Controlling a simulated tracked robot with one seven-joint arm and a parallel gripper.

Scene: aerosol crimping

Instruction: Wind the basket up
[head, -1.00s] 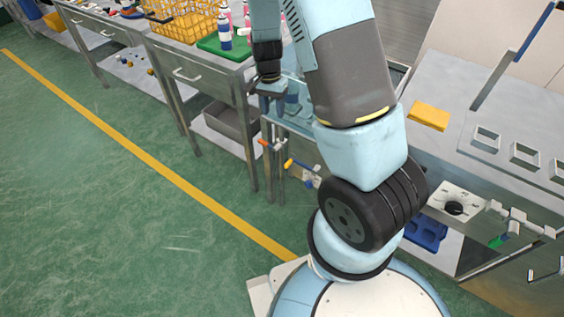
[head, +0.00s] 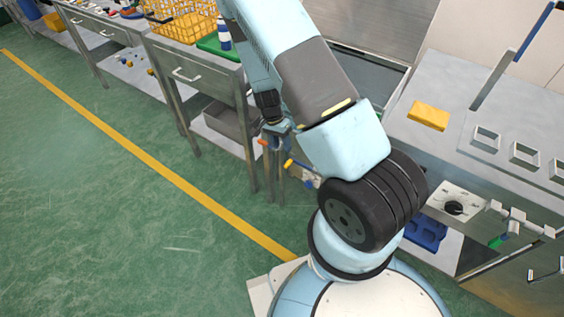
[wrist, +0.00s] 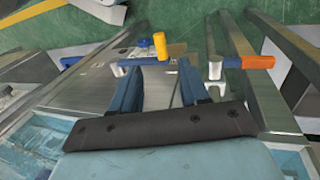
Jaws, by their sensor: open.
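A crank-like fitting with a yellow handle (wrist: 160,46) and pale rods is on the front of the steel bath unit. The yellow handle also shows in the head view (head: 289,163), below my gripper (head: 278,130). In the wrist view my gripper (wrist: 158,76) is open, with its blue fingers apart. The yellow handle lies just beyond the fingertips, between them in the picture; contact cannot be told. An orange handle (wrist: 257,62) is to the right, and it shows in the head view (head: 264,143). No basket in the bath is clearly visible.
A yellow wire crate (head: 183,24) stands on the steel table at the back. Steel table legs (wrist: 236,60) are close right of my gripper. A yellow block (head: 428,115) and a control dial (head: 454,208) are on the right bench. The green floor at left is clear.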

